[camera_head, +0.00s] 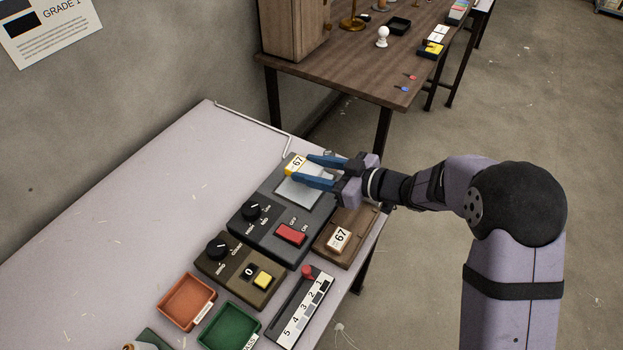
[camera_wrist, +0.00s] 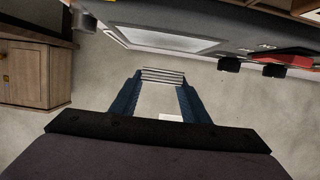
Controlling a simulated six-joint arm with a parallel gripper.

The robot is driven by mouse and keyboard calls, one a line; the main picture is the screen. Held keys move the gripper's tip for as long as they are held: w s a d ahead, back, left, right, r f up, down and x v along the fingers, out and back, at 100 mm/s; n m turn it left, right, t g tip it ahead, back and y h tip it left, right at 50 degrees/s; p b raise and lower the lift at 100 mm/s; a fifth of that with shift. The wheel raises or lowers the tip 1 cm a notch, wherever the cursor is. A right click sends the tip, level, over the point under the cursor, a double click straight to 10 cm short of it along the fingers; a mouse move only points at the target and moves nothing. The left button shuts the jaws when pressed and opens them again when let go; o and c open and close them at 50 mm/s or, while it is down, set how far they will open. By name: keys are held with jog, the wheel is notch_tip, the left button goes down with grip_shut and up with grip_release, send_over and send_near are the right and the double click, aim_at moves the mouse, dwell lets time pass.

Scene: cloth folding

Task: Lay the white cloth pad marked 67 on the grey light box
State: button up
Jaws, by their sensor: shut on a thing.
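My gripper (camera_head: 301,167), with blue fingers, is shut on a small white pad marked 67 (camera_head: 296,161) with a yellow side. It is at the far end of the grey light box (camera_head: 284,213), over or beside its pale lit panel (camera_head: 297,191). I cannot tell if the pad touches the box. In the wrist view, a striped, layered edge of the held pad (camera_wrist: 162,76) spans the fingertips. The panel (camera_wrist: 165,40) shows beyond it. The light box also has a dark knob and a red switch.
A brown wooden tray (camera_head: 324,248) beside the light box holds another white piece marked 67 (camera_head: 340,238). Nearer are a brown control box (camera_head: 232,269), an orange tray (camera_head: 184,302), a green tray (camera_head: 231,326) and a numbered slider strip (camera_head: 300,312). The table's left part is clear.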

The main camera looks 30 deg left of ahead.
jog(key=shift+f, duration=1.85)
jog(key=shift+f, duration=0.2)
jog(key=o, duration=1)
jog(key=shift+r, duration=0.1)
jog(key=shift+r, duration=0.2)
jog(key=shift+d, duration=0.3)
jog(key=v, duration=1.1)
jog(key=shift+d, duration=0.2)
